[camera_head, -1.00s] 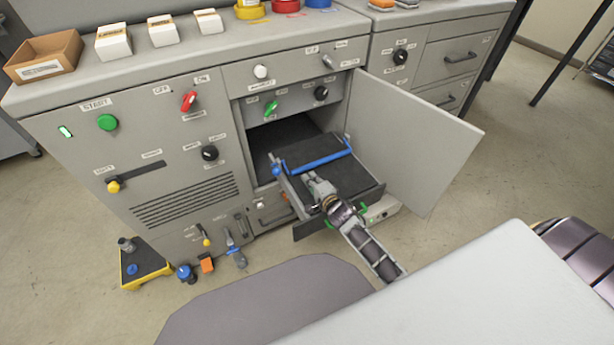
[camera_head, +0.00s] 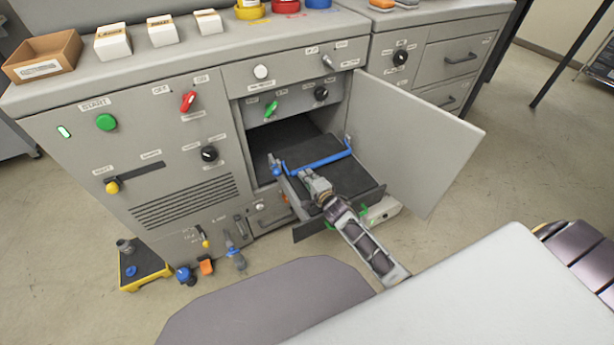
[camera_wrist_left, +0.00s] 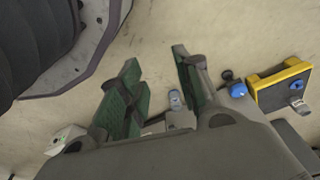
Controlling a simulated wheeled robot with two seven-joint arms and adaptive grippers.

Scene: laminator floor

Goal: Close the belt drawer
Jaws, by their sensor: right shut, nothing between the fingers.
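The belt drawer (camera_head: 361,189) is pulled out of the open bay in the grey cabinet. It has a dark flat bed, and a blue bar (camera_head: 318,163) spans it. My right gripper (camera_head: 304,174) is shut and empty, over the drawer bed near the blue bar. Whether it touches either is hard to tell. My right arm hides part of the drawer's front edge. In the left wrist view my left gripper (camera_wrist_left: 160,85) is open and empty, its green-padded fingers apart above the floor. I cannot make it out clearly in the head view.
A cabinet door (camera_head: 410,145) stands open to the right of the drawer. A grey slab (camera_head: 480,290) fills the lower right. Boxes and rolls line the cabinet top.

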